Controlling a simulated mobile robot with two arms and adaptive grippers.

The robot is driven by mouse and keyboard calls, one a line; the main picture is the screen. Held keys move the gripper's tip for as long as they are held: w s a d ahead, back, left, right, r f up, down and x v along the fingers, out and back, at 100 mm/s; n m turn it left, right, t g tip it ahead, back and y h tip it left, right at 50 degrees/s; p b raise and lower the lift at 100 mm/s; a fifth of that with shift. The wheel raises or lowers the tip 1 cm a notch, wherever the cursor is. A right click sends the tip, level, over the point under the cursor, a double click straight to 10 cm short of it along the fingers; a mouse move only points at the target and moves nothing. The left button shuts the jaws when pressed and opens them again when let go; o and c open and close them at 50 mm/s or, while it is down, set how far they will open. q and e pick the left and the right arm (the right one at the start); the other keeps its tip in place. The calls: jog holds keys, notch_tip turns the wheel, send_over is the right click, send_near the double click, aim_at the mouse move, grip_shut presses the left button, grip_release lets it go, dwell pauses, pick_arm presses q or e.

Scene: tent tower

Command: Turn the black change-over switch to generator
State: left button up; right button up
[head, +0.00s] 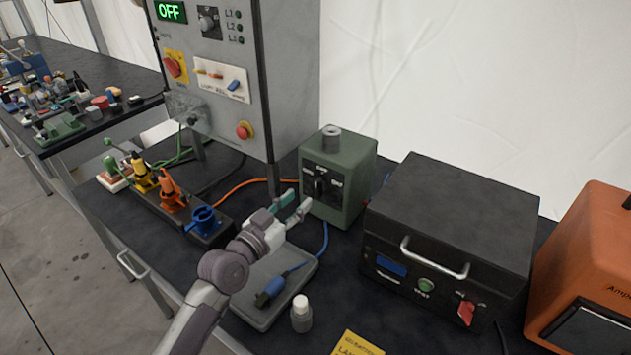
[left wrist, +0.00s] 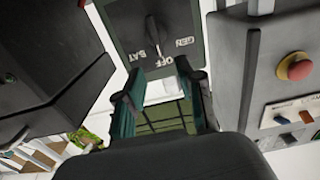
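The black change-over switch (head: 319,183) is on the front of a green box (head: 352,199) on the table. In the left wrist view its black knob (left wrist: 153,32) shows up close, with the labels BAT, OFF and GEN around it. One end of the knob points toward the OFF and BAT labels, nearest OFF, and away from GEN. My left gripper (head: 294,203) is open and empty in front of the box, a little apart from the knob. Its two fingers (left wrist: 156,88) also show in the left wrist view, below the switch. My right gripper is not in view.
A grey cabinet (head: 285,75) with an OFF display stands behind left. A black unit (head: 455,215) and an orange case (head: 590,260) stand at right. Coloured sockets (head: 172,192) lie left.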

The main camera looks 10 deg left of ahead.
aim_at(316, 185)
pick_arm(q)
jog(key=x, duration=0.7)
jog(key=shift+w, duration=0.15)
jog(key=shift+w+d+f, duration=0.1)
jog(key=shift+w, duration=0.2)
jog(key=shift+s, duration=0.1)
grip_shut()
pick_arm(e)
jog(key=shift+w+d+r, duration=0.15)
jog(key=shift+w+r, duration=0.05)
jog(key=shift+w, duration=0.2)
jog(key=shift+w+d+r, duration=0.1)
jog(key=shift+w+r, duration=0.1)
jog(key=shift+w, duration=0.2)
